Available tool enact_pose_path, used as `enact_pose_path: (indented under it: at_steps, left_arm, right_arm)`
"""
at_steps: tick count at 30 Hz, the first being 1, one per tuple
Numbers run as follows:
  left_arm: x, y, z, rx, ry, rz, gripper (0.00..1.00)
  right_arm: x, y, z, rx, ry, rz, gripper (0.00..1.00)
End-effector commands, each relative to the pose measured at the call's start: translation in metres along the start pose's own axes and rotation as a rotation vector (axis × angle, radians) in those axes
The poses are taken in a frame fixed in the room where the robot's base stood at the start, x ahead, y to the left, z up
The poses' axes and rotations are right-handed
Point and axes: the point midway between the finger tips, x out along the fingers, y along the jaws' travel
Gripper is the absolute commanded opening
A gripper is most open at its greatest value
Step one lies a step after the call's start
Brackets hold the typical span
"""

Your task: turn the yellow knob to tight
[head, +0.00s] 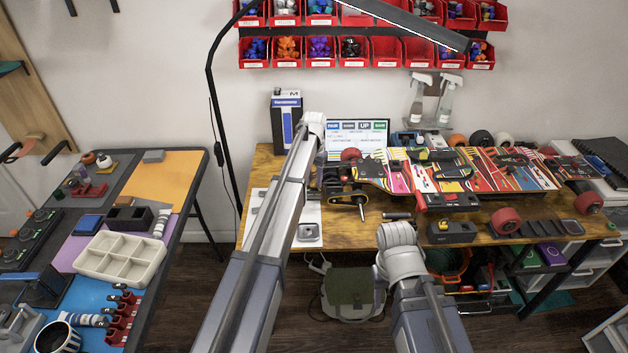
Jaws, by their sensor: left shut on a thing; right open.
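I cannot clearly make out a yellow knob. The skateboard (473,173) lies across the back of the wooden bench, with a red wheel (350,154) at its left end. My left arm reaches up across the middle to a pale joint above the bench's left end. My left gripper (334,176) seems to be the dark shape just right of it, beside the board's left end. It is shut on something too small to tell. A yellow-handled screwdriver (348,200) lies just below.
A black box with a yellow mark (451,232) and a loose red wheel (505,221) stand along the bench front. A lamp pole (211,95) rises left of the bench. A side table at left holds a white divided tray (120,258). Spray bottles (449,101) stand behind.

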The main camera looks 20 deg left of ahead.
Motion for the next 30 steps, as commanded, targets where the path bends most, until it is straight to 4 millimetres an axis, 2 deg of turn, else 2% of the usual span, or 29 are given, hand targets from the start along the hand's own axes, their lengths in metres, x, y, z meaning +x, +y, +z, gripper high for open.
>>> enact_pose_path:
  at_steps: [6,21,22,29,30]
  left_arm:
    - [0.0,0.0,0.0001,-0.054,0.0,0.0,0.0]
    - [0.0,-0.0001,0.0001,-0.066,0.0,0.0,0.0]
    - [0.0,-0.0001,0.0001,-0.066,0.0,0.0,0.37]
    - [0.0,0.0,0.0001,-0.066,0.0,0.0,0.63]
    - [0.0,0.0,0.0001,-0.066,0.0,0.0,0.64]
  right_arm:
    - [0.0,0.0,0.0,0.0,0.0,0.0,0.5]
    - [0.0,0.0,0.0,0.0,0.0,0.0,0.5]
    - [0.0,0.0,0.0,0.0,0.0,0.0,0.5]
    - [0.0,0.0,0.0,0.0,0.0,0.0,0.5]
    - [0.0,0.0,0.0,0.0,0.0,0.0,0.5]
